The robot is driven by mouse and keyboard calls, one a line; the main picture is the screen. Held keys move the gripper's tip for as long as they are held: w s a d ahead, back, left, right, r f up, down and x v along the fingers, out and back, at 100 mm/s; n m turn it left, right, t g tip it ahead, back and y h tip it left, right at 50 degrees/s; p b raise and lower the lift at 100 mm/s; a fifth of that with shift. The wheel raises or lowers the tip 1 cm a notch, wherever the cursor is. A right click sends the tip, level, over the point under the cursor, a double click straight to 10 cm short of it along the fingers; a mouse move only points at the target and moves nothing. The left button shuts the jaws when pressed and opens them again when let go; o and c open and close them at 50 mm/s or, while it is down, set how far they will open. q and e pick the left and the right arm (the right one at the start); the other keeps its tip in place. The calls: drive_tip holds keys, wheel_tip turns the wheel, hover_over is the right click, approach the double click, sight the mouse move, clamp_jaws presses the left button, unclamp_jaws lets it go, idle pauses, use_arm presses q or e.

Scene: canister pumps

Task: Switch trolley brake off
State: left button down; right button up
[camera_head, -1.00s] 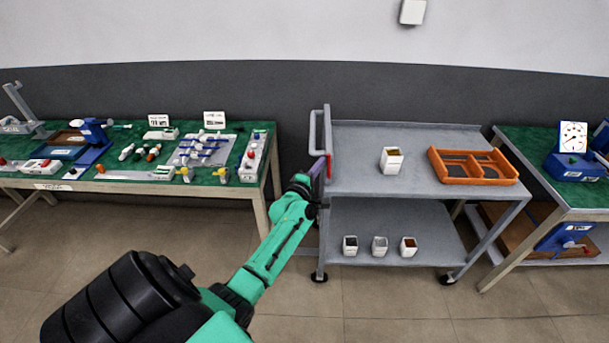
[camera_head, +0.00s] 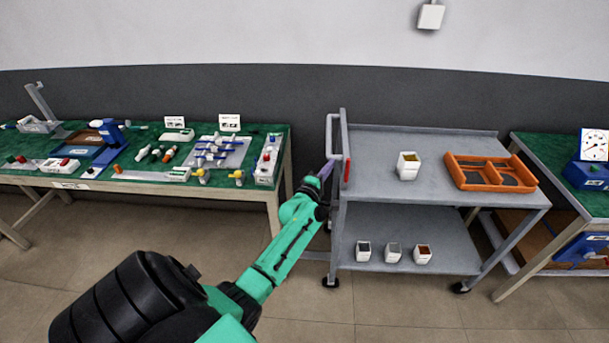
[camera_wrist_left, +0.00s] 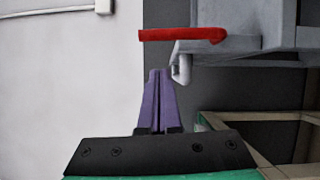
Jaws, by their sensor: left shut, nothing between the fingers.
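The grey two-shelf trolley (camera_head: 400,215) stands right of centre in the head view. Its red brake lever (camera_head: 347,172) is on the trolley's left side, by the upright push handle (camera_head: 329,137). My left gripper (camera_head: 327,169) is just left of the lever, its purple fingers shut and empty. In the left wrist view the red lever (camera_wrist_left: 182,35) lies roughly level across the picture, beyond and above the shut fingertips (camera_wrist_left: 157,72). A gap shows between fingertips and lever there. A pale bent end of the handle (camera_wrist_left: 183,70) is just right of the fingertips. My right gripper is out of view.
A white cup (camera_head: 408,166) and an orange tray (camera_head: 489,172) are on the trolley top; small cups stand below. A cluttered green bench (camera_head: 135,188) stands left, and another bench (camera_head: 560,165) close on the right. Floor in front is clear.

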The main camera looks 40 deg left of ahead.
use_arm(q)
drive_tip(key=v, duration=1)
drive_tip(key=shift+s+a, duration=0.2)
drive_tip(key=shift+a, duration=0.2)
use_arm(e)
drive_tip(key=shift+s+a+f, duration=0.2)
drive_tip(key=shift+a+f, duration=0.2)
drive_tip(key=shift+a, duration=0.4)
